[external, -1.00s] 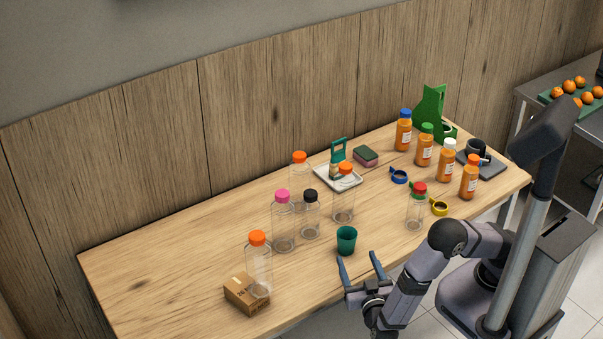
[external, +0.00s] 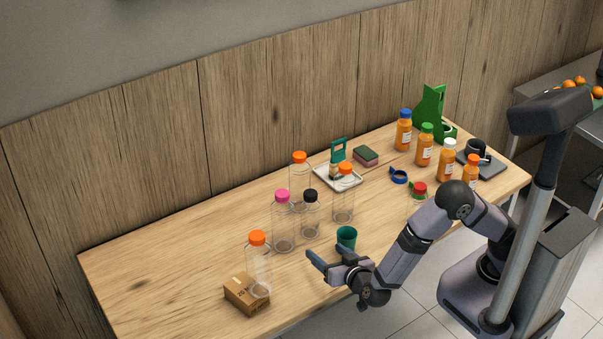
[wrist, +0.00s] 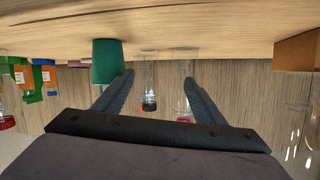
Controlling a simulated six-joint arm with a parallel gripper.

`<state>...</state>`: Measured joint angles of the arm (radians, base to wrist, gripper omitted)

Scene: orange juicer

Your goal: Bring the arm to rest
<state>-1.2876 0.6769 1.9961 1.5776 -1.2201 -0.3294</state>
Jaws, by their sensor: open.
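My gripper (external: 327,256) is open and empty at the front edge of the table, low, just in front of the dark green cup (external: 347,236). In the wrist view my gripper (wrist: 158,78) has its two fingers apart with nothing held. That view looks upside down, with the green cup (wrist: 106,62) beside the left finger and clear bottles beyond the fingers. In the external view I cannot tell whether a finger touches the cup. My arm bends down from its column at the right.
Clear bottles with pink (external: 283,223), black (external: 310,216) and orange (external: 343,196) caps stand behind the gripper. One orange-capped bottle (external: 258,267) stands by a cardboard box (external: 246,294). Several juice bottles (external: 424,147) stand at the right. My arm partly hides a red-capped bottle (external: 419,190).

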